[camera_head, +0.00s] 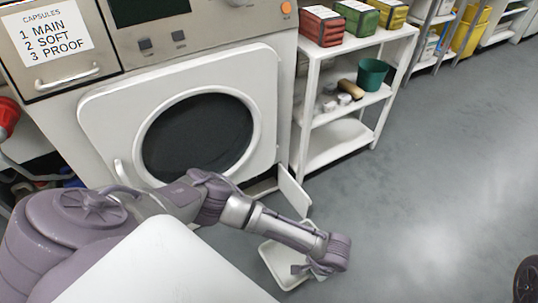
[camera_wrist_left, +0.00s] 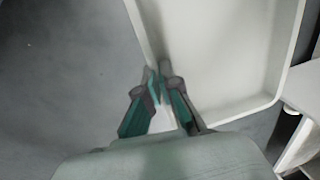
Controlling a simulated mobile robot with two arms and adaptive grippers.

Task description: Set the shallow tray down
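The shallow tray (camera_head: 270,255) is white with a low raised rim. In the head view it is low over the grey floor, in front of the washing machine and partly behind my left arm. My left gripper (camera_head: 312,270) is at the tray's right side. In the left wrist view the tray (camera_wrist_left: 215,60) fills the upper right, and my left gripper's fingers (camera_wrist_left: 158,85) are closed together on its rim. I cannot tell whether the tray's underside touches the floor. My right gripper is in neither view.
A white washing machine (camera_head: 105,125) with a round dark door window stands behind. A white shelf unit (camera_head: 335,147) beside it holds folded coloured packs (camera_head: 357,17) and a green pot (camera_head: 372,74). A dark wheel (camera_head: 526,280) shows bottom right.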

